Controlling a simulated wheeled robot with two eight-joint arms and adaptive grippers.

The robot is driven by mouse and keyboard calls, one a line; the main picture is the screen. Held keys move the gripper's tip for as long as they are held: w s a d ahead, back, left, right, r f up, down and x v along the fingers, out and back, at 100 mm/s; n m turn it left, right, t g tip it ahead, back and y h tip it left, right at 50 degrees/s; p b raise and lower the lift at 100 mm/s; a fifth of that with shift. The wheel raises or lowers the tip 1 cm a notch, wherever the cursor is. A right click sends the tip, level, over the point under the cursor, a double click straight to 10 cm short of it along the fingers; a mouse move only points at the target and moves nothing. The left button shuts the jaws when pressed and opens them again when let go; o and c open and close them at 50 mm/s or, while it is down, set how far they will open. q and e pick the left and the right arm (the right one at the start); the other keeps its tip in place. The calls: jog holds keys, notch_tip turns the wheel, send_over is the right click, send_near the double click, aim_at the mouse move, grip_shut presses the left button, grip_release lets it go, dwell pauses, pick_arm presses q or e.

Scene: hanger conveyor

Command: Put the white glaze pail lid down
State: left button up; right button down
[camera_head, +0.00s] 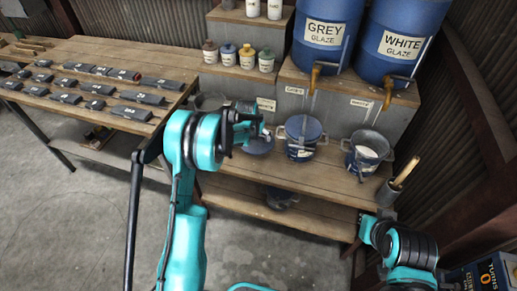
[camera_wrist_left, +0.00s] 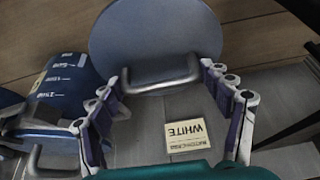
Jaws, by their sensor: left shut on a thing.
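The round blue-grey lid (camera_wrist_left: 155,30) has a grey bar handle (camera_wrist_left: 160,75). My left gripper (camera_wrist_left: 165,72) is shut on this handle. In the head view the lid (camera_head: 260,147) hangs over the wooden bench, left of the grey-blue pail (camera_head: 302,140), with my left gripper (camera_head: 258,130) partly covering it. Whether the lid touches the bench is unclear.
The bench (camera_head: 335,177) has bare wood in front of the pails. Blue GREY (camera_head: 324,32) and WHITE (camera_head: 402,43) glaze barrels stand behind on grey blocks. A WHITE label (camera_wrist_left: 197,136) shows near the lid. A holder (camera_head: 388,193) with a wooden handle stands right. Dark pieces (camera_head: 130,112) cover the left table.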

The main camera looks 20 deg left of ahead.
aim_at(256, 143)
pick_arm(q)
notch_tip(256, 143, down, 7)
jog(key=shift+r+b, duration=0.1)
jog(key=shift+b, duration=0.7)
jog(key=shift+f, duration=0.2)
jog(key=o, duration=1.2)
jog(key=shift+o, duration=0.2)
jog(key=shift+r, duration=0.15)
